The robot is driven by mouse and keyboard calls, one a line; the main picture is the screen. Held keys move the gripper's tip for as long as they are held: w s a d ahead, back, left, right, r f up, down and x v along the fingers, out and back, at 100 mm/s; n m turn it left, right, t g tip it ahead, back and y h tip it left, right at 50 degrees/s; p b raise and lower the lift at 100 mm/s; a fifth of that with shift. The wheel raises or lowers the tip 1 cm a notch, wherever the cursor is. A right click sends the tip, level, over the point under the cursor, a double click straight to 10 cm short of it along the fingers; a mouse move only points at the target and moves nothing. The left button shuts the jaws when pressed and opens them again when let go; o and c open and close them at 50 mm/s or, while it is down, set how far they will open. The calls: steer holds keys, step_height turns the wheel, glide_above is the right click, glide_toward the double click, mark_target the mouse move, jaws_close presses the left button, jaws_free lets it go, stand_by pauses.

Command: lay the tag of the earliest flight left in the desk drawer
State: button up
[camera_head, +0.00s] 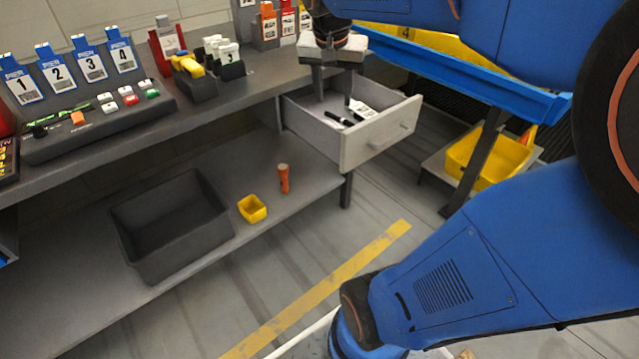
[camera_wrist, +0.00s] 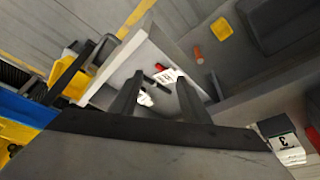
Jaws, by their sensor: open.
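The desk drawer (camera_head: 355,155) is pulled open under the desk's right end; its grey wall also shows in the wrist view (camera_wrist: 112,78). My gripper (camera_head: 335,97) points down over the drawer, jaws open and apart; its fingers also show in the wrist view (camera_wrist: 160,100). In the drawer lies a white tag with dark print (camera_head: 362,109), seen in the wrist view (camera_wrist: 166,75) with a red part. A dark slim item (camera_head: 338,118) with a white part lies beside it. Nothing shows clearly between the fingers. The flight print is too small to read.
Blue-topped cards numbered 1 to 4 (camera_head: 92,66) stand at the desk's left. A red holder (camera_head: 167,42) and orange and red tags (camera_head: 268,24) stand farther right. A blue-railed conveyor (camera_head: 450,65) is right.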

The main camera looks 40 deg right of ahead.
steer(key=s+a+f+n+t+y, duration=0.2)
steer(key=s+a+f+n, duration=0.7)
steer(key=s+a, duration=0.5)
steer(key=shift+s+a+f+n+y, duration=0.35)
steer(key=shift+f+y, duration=0.15)
steer(key=shift+f, duration=0.2)
steer(key=shift+d, duration=0.15)
